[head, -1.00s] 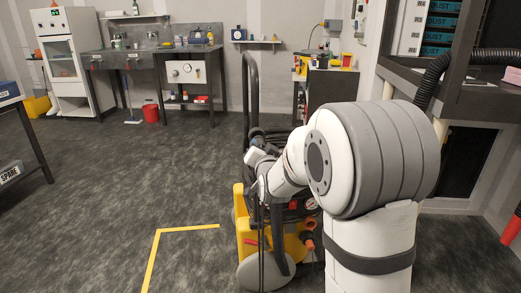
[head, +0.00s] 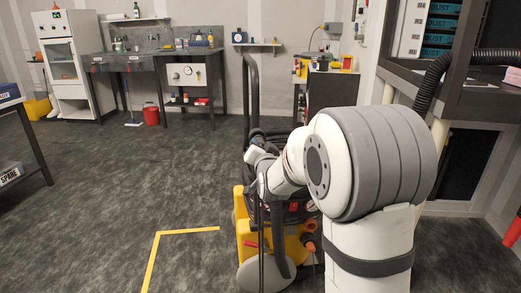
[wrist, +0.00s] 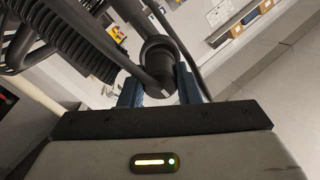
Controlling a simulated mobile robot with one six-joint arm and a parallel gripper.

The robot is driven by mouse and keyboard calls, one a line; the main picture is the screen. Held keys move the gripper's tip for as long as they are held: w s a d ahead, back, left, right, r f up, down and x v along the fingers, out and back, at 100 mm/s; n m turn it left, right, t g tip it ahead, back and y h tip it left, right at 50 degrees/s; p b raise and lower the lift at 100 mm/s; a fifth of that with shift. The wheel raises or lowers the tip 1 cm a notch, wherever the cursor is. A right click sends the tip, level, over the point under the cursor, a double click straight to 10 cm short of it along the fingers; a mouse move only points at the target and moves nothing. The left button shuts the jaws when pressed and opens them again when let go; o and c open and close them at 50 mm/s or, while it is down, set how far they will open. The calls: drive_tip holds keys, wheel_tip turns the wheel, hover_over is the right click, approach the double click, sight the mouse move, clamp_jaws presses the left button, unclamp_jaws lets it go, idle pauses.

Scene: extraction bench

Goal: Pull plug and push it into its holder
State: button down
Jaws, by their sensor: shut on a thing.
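In the wrist view, my gripper (wrist: 160,88) has its two blue fingers on either side of a dark cylindrical plug (wrist: 158,55) and is shut on it. A thin dark cable runs close beside the plug. In the head view, my arm reaches to the yellow and black wheeled machine (head: 249,238), and its end is by the machine's upright handle. The plug is too small or hidden to make out there. I cannot pick out the holder in either view.
A black ribbed hose (wrist: 62,40) fills the upper left of the wrist view, close to the gripper. Yellow floor tape (head: 187,231) lies left of the machine.

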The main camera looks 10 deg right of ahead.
drive_tip(key=shift+w, duration=0.85)
drive_tip(key=c, duration=1)
unclamp_jaws()
drive_tip(key=shift+s, duration=0.1)
drive_tip(key=s, duration=0.7)
drive_tip(key=shift+s+p, duration=0.35)
drive_tip(key=shift+a+r, duration=0.1)
drive_tip(key=shift+r, duration=0.05)
drive_tip(key=s+r+n+g+p, duration=0.2)
drive_tip(key=s+r+g+p, duration=0.3)
drive_tip(key=s+p, duration=0.4)
drive_tip(key=s+r+n+g+p, duration=0.2)
drive_tip(key=s+r+g+p, duration=0.3)
drive_tip(key=s+p, duration=0.5)
drive_tip(key=s+r+n+g+p, duration=0.2)
drive_tip(key=s+r+g+p, duration=0.3)
drive_tip(key=s, duration=0.8)
wheel_tip(320, 180, up, 3)
drive_tip(key=p, duration=0.4)
drive_tip(key=shift+s+d+r+n, duration=0.15)
drive_tip(key=shift+s+d+n, duration=0.25)
